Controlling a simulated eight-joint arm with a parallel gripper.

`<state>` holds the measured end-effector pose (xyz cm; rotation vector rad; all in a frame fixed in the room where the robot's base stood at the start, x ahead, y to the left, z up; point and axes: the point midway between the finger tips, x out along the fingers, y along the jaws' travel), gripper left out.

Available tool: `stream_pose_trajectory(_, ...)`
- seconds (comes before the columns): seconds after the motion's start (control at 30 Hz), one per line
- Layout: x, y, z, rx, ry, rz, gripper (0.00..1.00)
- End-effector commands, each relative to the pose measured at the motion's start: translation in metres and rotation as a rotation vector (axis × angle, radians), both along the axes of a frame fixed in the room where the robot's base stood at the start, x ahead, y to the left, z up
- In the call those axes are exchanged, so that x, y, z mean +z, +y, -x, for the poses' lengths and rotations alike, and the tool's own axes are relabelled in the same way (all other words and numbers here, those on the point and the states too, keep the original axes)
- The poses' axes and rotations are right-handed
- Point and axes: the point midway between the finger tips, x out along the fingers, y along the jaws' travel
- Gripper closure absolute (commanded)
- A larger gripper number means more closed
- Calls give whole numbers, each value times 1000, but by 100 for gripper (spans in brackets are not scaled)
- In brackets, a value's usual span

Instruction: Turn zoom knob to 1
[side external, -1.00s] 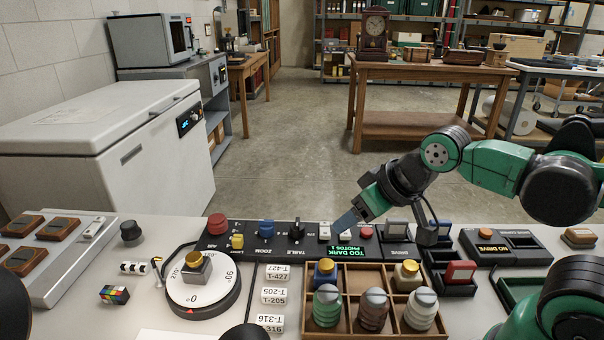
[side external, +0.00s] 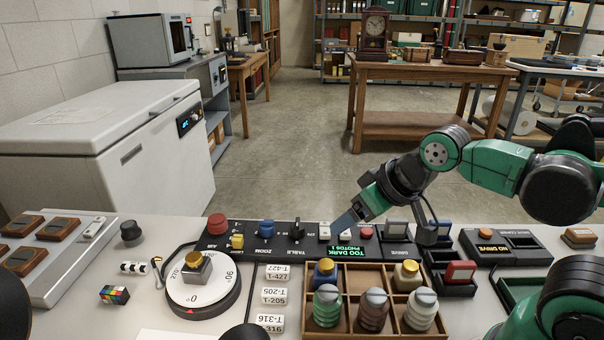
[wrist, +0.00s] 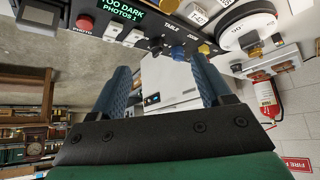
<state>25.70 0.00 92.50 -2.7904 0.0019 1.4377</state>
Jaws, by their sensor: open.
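The zoom knob (side external: 266,229) is a blue knob on the black control panel (side external: 211,243), beside the label ZOOM. It also shows in the wrist view (wrist: 178,52), beyond the gap between the fingers. My gripper (side external: 338,232) is at the panel's back edge, to the right of the zoom knob and apart from it. In the wrist view its two blue fingers (wrist: 160,80) are spread with nothing between them. The black table knob (side external: 297,229) stands between the zoom knob and my gripper. The zoom knob's scale numbers and pointer are too small to read.
The panel display (side external: 347,252) reads TOO DARK, PHOTOS 1. A red button (side external: 217,224) and a yellow knob (side external: 237,241) are left of the zoom knob. A turntable (side external: 196,290) carries a yellow-topped object. A wooden tray (side external: 352,285) of jars stands in front.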

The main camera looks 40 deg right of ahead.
Motion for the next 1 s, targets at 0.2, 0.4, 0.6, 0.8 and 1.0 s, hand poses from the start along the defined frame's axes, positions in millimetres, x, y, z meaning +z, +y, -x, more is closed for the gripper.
stream_pose_trajectory(0.2, 16, 2, -23, -92, 68, -69, 28)
stream_pose_trajectory(0.4, 28, 7, -72, -295, 205, -187, 28)
stream_pose_trajectory(0.6, 15, 14, -124, -520, 341, -276, 28)
stream_pose_trajectory(0.8, -18, 21, -166, -745, 461, -328, 28)
stream_pose_trajectory(1.0, -48, 25, -186, -893, 528, -346, 28)
